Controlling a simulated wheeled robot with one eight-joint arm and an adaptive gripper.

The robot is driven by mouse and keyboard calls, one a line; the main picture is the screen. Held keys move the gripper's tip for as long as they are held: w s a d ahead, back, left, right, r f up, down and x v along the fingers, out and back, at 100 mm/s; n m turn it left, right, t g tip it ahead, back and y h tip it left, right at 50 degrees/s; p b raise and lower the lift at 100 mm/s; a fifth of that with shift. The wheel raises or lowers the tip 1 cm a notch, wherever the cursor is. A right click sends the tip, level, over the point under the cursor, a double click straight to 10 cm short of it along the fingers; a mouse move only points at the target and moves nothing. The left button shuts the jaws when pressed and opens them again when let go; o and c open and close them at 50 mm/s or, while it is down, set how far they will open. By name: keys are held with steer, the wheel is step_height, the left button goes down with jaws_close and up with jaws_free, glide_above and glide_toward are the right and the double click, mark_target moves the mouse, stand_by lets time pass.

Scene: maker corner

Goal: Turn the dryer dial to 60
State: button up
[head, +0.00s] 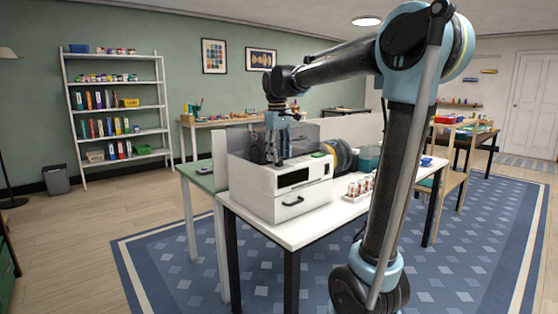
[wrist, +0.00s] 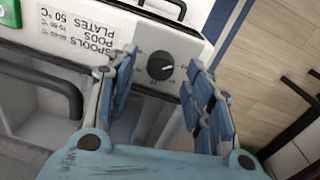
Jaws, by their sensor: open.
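The dryer (head: 285,203) is a white box on the table's left part, with a dark display and a black handle on its front. In the wrist view its dial (wrist: 160,65) is a round black knob with a small white pointer mark toward the right. The markings around it are too small to read. My gripper (head: 275,155) is over the dryer top in the head view and hides the dial there. In the wrist view my gripper (wrist: 160,78) is open, one finger on each side of the dial. Contact cannot be told.
An upside-down label (wrist: 78,42) beside the dial lists spools, pods and plates with temperatures. A black front handle (wrist: 165,8) lies beyond it. A dark round spool (head: 341,158), a teal container (head: 369,158) and a rack of small jars (head: 359,187) stand right of the dryer.

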steer(key=shift+f, duration=1.1)
steer(key=shift+c, duration=0.4)
steer(key=c, duration=1)
steer(key=shift+o, duration=0.2)
steer(key=shift+w+m, duration=0.1)
steer(key=shift+m, duration=2.2)
steer(key=shift+c, duration=0.2)
